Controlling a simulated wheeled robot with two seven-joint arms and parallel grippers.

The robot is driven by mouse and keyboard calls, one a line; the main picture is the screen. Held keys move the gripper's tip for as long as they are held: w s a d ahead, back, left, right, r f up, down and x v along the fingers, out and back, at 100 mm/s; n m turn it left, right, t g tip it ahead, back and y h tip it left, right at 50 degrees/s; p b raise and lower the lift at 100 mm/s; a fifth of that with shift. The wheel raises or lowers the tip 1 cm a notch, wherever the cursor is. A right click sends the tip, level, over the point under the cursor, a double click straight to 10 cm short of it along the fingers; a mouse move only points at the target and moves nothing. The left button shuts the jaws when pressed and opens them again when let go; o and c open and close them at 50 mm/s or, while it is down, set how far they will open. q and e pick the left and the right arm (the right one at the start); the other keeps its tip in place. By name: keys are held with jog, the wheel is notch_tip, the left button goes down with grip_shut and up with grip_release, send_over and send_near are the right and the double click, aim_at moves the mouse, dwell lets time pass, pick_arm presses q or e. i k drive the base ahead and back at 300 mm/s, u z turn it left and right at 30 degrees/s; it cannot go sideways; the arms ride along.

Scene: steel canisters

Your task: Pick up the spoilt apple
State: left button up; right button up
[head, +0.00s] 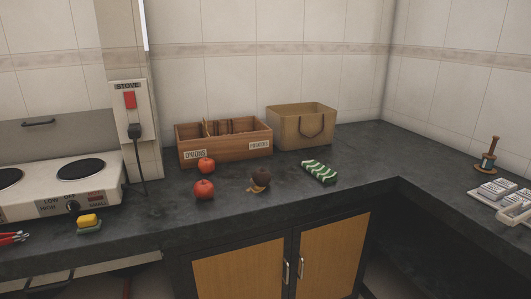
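A dark brown, spoilt-looking apple (261,176) sits on the dark counter (240,215), near the middle of the head view. A small tan piece shows at its lower left; I cannot tell whether it belongs to the apple. Two red apples stand to its left: one farther back (206,165) and one nearer the front edge (204,189). Neither of my grippers shows in the head view.
A green-and-white striped packet (319,173) lies right of the brown apple.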

aim_at(261, 177)
jog(key=i, duration=1.3)
jog(key=u, duration=1.25)
